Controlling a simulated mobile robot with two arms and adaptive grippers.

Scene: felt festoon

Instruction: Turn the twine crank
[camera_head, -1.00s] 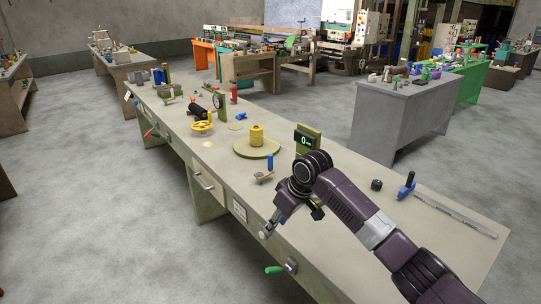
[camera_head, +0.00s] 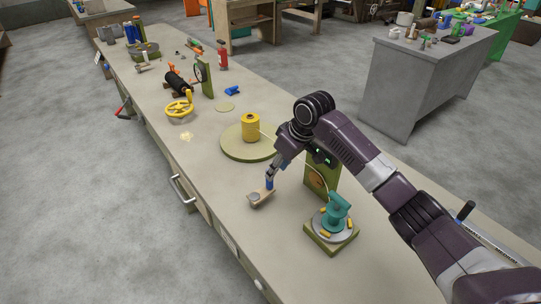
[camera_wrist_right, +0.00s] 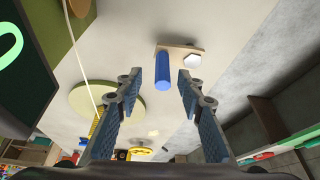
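The twine crank (camera_head: 258,200) is a small tan arm with a round grey hub and an upright blue handle (camera_head: 270,184). It sits near the bench's front edge. My right gripper (camera_head: 275,172) comes down from above, close over the blue handle. In the right wrist view the gripper (camera_wrist_right: 158,75) is open, and the blue handle (camera_wrist_right: 162,72) stands in line with the gap between its fingers, apart from both. The tan arm (camera_wrist_right: 178,47) and its pale hub (camera_wrist_right: 193,60) also show there. My left gripper is out of view.
A yellow twine spool (camera_head: 251,127) stands on a green disc. Pale twine runs behind my arm to a teal winder (camera_head: 338,212) on a green base. A green display post (camera_head: 317,180) stands beside my arm. A yellow handwheel (camera_head: 179,109) is further left.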

